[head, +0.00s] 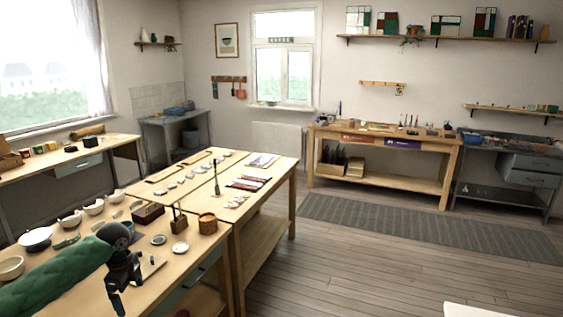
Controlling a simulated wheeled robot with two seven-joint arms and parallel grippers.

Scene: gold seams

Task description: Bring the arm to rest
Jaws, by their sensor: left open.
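My left gripper (119,289) hangs over the near wooden table (192,252), at the lower left of the head view. Its dark fingers point down and are open, with nothing seen between them. My left arm, in a green padded sleeve, reaches in from the lower left corner. My right gripper is not in view.
Several white bowls (93,206), small discs (180,248) and a round wooden container (207,223) stand close around my left gripper. A second table (262,180) with small pieces adjoins behind. A workbench (436,146) stands at the far wall.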

